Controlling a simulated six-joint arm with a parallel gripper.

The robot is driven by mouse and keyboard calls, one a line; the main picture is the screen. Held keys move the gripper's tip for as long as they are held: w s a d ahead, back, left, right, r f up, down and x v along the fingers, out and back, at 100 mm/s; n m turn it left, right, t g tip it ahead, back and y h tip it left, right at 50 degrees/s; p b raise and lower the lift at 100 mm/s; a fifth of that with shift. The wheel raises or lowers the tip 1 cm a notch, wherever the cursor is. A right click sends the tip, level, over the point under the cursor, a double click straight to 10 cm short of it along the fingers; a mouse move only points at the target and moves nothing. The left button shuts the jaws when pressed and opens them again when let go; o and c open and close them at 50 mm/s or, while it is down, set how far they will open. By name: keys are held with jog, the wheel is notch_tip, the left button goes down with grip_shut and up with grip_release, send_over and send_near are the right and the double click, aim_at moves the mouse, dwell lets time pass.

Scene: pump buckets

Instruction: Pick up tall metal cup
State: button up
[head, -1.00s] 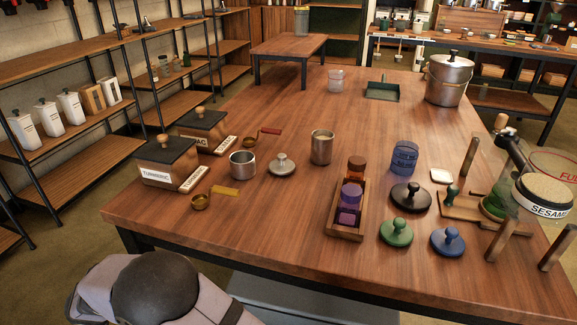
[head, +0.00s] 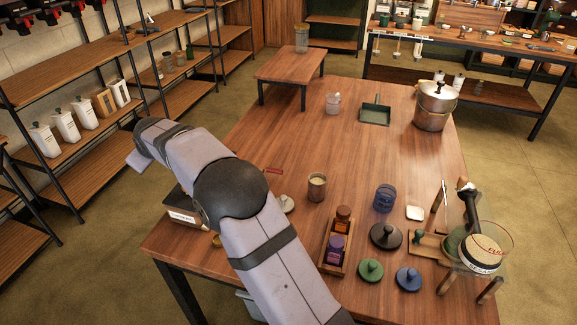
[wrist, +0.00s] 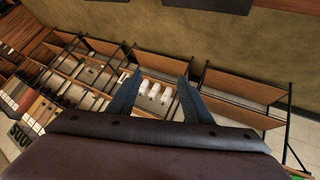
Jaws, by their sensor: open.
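The tall metal cup (head: 317,187) stands upright on the wooden table in the head view, right of my raised arm. It appears to have a light content or inner surface at its mouth. My gripper is hidden or out of sight in the head view, where my arm bends off to the left, far from the cup. In the wrist view my gripper (wrist: 155,90) is open and empty, with its two blue-grey fingers apart and pointing toward shelves. The cup is not in the wrist view. The shorter metal cup is hidden behind my arm in the head view.
Right of the cup are a wooden tray of jars (head: 323,262), a blue glass (head: 384,198), and black (head: 386,236), green (head: 370,270) and blue (head: 408,279) lids. A lidded metal pot (head: 435,106) stands behind.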

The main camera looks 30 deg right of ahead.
jog(key=s+d+r+n+g+h+p, duration=0.1)
jog(key=d+r+g+h+p, duration=0.15)
jog(key=d+p, duration=0.6)
jog(key=n+g+h+p, duration=0.5)
jog(key=n+h, duration=0.5)
jog(key=h, duration=0.2)
send_over(312, 189)
jog(key=s+a, duration=0.2)
jog(key=a, duration=0.1)
notch_tip(312, 189, down, 4)
jog(key=f, duration=0.1)
notch_tip(312, 189, down, 6)
jog(key=n+t+b, duration=0.4)
jog(key=b, duration=0.1)
jog(key=shift+s+a+n+y, duration=0.1)
jog(key=shift+a+n+y, duration=0.05)
jog(key=shift+n+y, duration=0.25)
jog(key=shift+a+f+n+b, duration=0.2)
jog(key=shift+f+n+b, duration=0.1)
jog(key=shift+f, duration=0.25)
jog(key=shift+p+x, duration=0.6)
jog(key=shift+x, duration=2.9)
